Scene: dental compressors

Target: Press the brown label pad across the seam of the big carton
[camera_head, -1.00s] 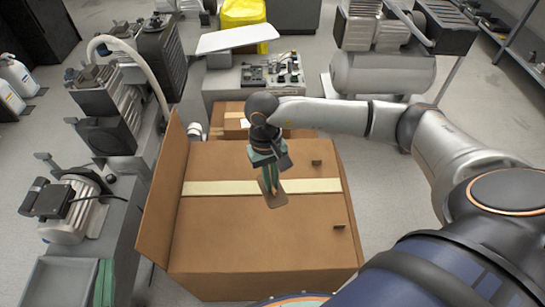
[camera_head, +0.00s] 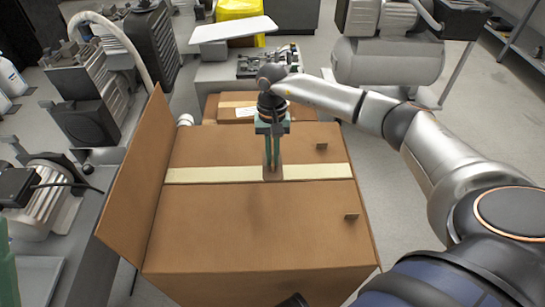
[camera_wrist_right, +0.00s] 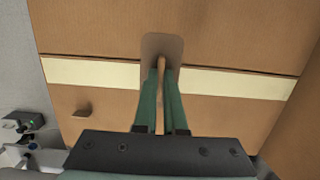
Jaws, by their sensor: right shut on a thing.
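The big carton (camera_head: 250,230) stands in the middle of the head view, with a cream strip (camera_head: 220,175) running left to right across its closed top along the seam. My right gripper (camera_head: 273,166) points down over the strip, its green fingers shut on the brown label pad (camera_head: 273,175). In the right wrist view, the pad (camera_wrist_right: 162,44) is a thin plate with rounded corners, extending past the fingertips (camera_wrist_right: 160,72) and overlapping the cream strip (camera_wrist_right: 95,72). I cannot tell whether it touches the carton. My left gripper is out of view.
A carton flap (camera_head: 140,185) stands up at the left. Two small brown tabs (camera_head: 322,146) (camera_head: 351,217) stick up on the right of the top. A smaller carton (camera_head: 225,108) and a bench with a white panel (camera_head: 232,29) lie behind. Compressors (camera_head: 85,95) line the left.

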